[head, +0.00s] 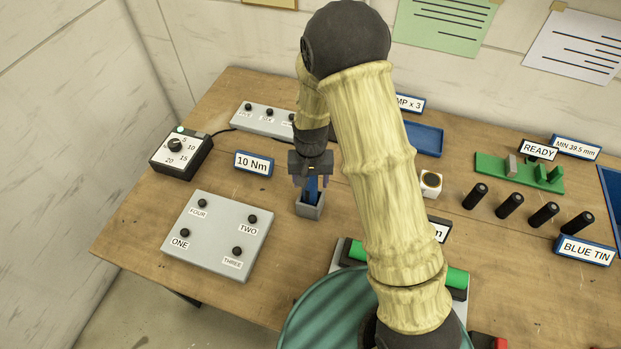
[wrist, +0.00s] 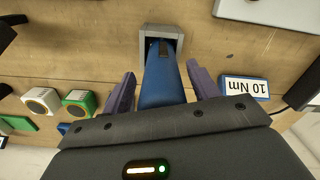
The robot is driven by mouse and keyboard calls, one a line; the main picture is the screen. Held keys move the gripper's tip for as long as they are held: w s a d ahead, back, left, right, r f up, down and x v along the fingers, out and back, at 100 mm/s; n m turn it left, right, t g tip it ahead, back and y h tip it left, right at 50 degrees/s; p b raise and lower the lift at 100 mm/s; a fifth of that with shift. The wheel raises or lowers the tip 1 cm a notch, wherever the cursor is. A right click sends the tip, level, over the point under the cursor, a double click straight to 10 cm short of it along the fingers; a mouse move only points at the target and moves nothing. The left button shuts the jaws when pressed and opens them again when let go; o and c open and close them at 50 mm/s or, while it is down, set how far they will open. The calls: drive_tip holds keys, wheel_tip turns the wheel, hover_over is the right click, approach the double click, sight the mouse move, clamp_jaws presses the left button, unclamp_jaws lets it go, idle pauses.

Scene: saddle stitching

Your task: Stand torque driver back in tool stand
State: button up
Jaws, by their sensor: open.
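The blue torque driver (wrist: 163,85) stands with its lower end in the square grey tool stand (wrist: 182,31). In the head view the driver (head: 312,187) looks about upright in the stand (head: 308,211). My gripper (wrist: 161,70) is open. Its two purple fingers lie on either side of the driver's handle, with a visible gap on each side in the wrist view. In the head view my gripper (head: 312,178) is right above the stand and hides the driver's upper part.
A 10 Nm sign (head: 253,164) stands left of the stand. A grey plate with numbered buttons (head: 216,237) lies front left, and a dial box (head: 181,152) further left. A white block (head: 431,184) and several black cylinders (head: 510,205) are to the right. My arm covers the middle.

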drive_tip(key=shift+w+r, duration=0.1)
drive_tip(key=shift+r, duration=0.1)
drive_tip(key=shift+r, duration=0.3)
wheel_tip(320, 180, up, 11)
drive_tip(key=b, duration=0.3)
drive_tip(key=shift+r+b, duration=0.15)
drive_tip(key=shift+b, duration=0.15)
drive_tip(key=s+d+t, duration=0.2)
drive_tip(key=s+d, duration=1)
drive_tip(key=d, duration=0.1)
drive_tip(key=shift+s+d+r+t, duration=0.25)
drive_tip(key=shift+d+r+t, duration=0.05)
drive_tip(key=shift+d+r, duration=0.05)
